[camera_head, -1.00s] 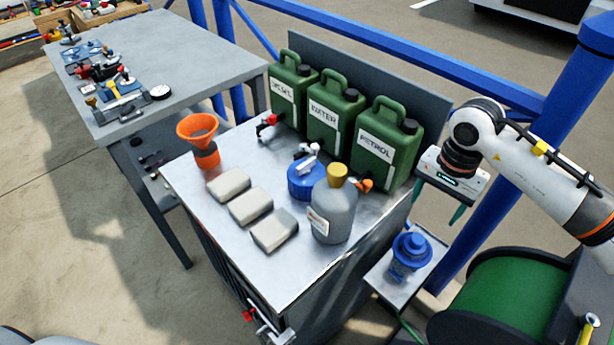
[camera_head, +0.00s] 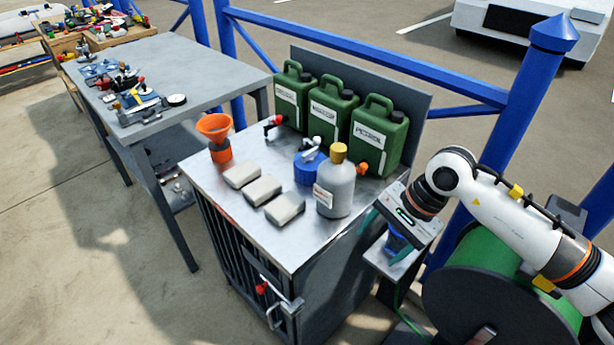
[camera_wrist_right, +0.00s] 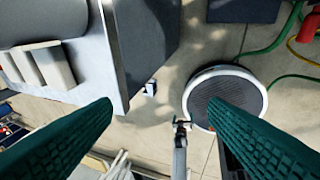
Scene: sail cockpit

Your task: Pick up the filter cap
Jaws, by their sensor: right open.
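A blue filter body (camera_head: 396,245) stands on a small side shelf (camera_head: 378,262) at the right of the cabinet. My right gripper (camera_head: 393,238) is over it and hides its top, so I cannot see the cap clearly or tell whether the fingers touch it. The gripper is open, with its two teal fingers spread apart. In the right wrist view the fingers (camera_wrist_right: 165,110) are wide apart with nothing between them but the floor and distant things; the blue filter does not show there. My left gripper is not in view.
The cabinet top (camera_head: 240,205) holds green canisters (camera_head: 375,140), a grey bottle (camera_head: 334,190), a blue lidded container (camera_head: 306,170), an orange funnel (camera_head: 214,128) and pale blocks (camera_head: 262,191). A green hose reel (camera_head: 480,275) is close below my right arm. Blue railing stands behind.

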